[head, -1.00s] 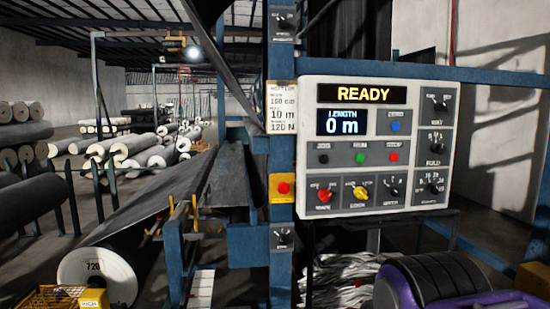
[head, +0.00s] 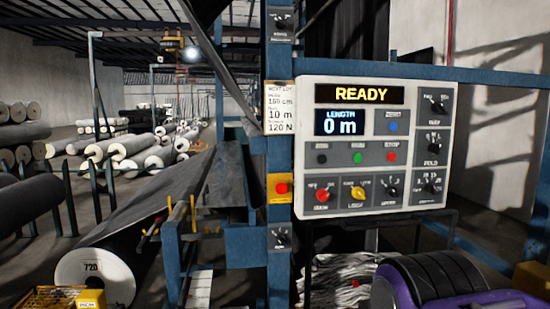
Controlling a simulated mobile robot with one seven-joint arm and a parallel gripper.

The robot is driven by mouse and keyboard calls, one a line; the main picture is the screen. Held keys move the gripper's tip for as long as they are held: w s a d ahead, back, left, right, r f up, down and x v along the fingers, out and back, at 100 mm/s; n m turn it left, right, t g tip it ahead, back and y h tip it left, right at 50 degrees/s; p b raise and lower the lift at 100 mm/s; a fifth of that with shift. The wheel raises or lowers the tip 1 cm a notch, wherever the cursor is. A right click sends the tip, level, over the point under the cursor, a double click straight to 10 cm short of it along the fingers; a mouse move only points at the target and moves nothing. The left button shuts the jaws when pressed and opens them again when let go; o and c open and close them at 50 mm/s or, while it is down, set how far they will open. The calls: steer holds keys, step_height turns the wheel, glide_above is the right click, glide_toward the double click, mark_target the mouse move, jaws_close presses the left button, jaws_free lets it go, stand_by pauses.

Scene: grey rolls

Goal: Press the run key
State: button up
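The run key is a small green button (head: 360,158) in the middle of the row of three keys on the white control panel (head: 302,180). A dark key (head: 322,159) sits to its left and a red stop key (head: 391,157) to its right. Nothing covers the run key. The upper display (head: 361,95) reads READY and the length display (head: 340,122) reads 0 m. My gripper is not in view.
Below the keys are a red knob (head: 322,195), a yellow knob (head: 358,193) and a black knob (head: 390,192). A blue post (head: 280,155) carries a red button (head: 281,188) on a yellow plate. Fabric rolls (head: 130,151) lie at left.

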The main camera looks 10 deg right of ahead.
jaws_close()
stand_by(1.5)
